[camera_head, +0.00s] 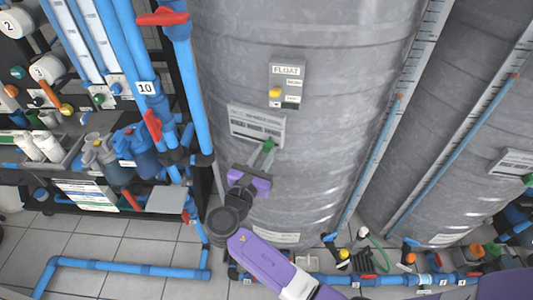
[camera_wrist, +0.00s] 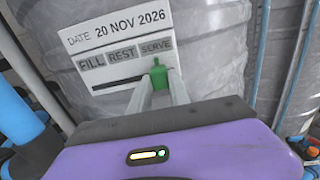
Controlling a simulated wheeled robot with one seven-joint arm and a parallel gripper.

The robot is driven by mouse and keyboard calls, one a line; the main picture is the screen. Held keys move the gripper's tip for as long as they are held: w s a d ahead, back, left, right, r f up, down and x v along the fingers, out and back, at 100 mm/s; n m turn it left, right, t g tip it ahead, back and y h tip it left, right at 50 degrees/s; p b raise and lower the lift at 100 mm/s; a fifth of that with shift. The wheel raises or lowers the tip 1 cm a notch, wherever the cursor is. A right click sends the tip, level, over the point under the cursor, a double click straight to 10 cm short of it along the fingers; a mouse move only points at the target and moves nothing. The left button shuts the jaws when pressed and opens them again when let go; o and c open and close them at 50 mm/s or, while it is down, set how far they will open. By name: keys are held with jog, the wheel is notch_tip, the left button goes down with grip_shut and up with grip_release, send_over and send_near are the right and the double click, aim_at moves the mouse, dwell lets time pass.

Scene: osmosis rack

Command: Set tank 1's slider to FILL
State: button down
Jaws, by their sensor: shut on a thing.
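A large grey tank (camera_head: 310,170) fills the middle of the head view; no tank number is readable. Its white slider label (camera_head: 245,122) also shows in the wrist view (camera_wrist: 110,40), dated 20 NOV 2026, with FILL, REST and SERVE from left to right above a dark slot (camera_wrist: 118,83). The green slider knob (camera_wrist: 160,74) sits at the slot's right end, below SERVE. My gripper (camera_wrist: 161,92) is shut on this knob, its fingers reaching up to it from below. The fingers partly hide the knob's lower part. The head view shows the gripper (camera_head: 265,152) at the label's lower right.
A FLOAT box (camera_head: 288,80) with a yellow knob is above the label. Blue pipes (camera_head: 190,90) with red valve handles stand close to the left. A second tank (camera_head: 450,130) with its own label (camera_head: 512,162) is to the right. Pipes and fittings (camera_head: 400,278) run low in front.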

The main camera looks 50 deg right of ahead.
jog(key=w+a, duration=0.1)
jog(key=w, duration=0.2)
jog(key=w+a+b, duration=0.1)
jog(key=w, duration=0.2)
jog(key=w+a+b, duration=0.1)
jog(key=w, duration=0.2)
jog(key=shift+w+f, duration=0.1)
jog(key=shift+w+a, duration=0.25)
jog(key=shift+w, duration=0.3)
jog(key=c, duration=1.3)
grip_release()
jog(key=shift+o, duration=0.5)
